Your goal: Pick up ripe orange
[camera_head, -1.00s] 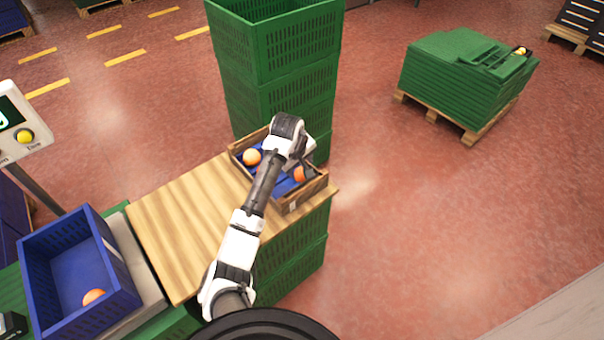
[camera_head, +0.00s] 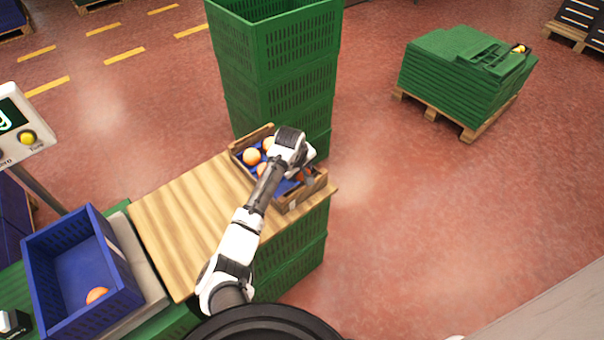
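A wooden crate with a blue lining (camera_head: 238,153) stands at the far end of the wooden table. An orange (camera_head: 251,157) lies in its left part, with another (camera_head: 268,143) just behind it and one (camera_head: 263,168) in front, partly hidden by my arm. A further bit of orange shows at the crate's right side, under my gripper (camera_head: 306,176). My gripper points down into the right part of the crate. Its fingers are small and partly hidden, so I cannot tell whether they are open or hold anything. Ripeness is hard to judge at this size.
A blue crate (camera_head: 40,262) with one orange (camera_head: 97,295) stands at the lower left, beside a display on a post (camera_head: 22,125). The wooden tabletop (camera_head: 185,215) is bare. Tall stacked green crates (camera_head: 285,70) rise right behind the wooden crate. Open floor lies to the right.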

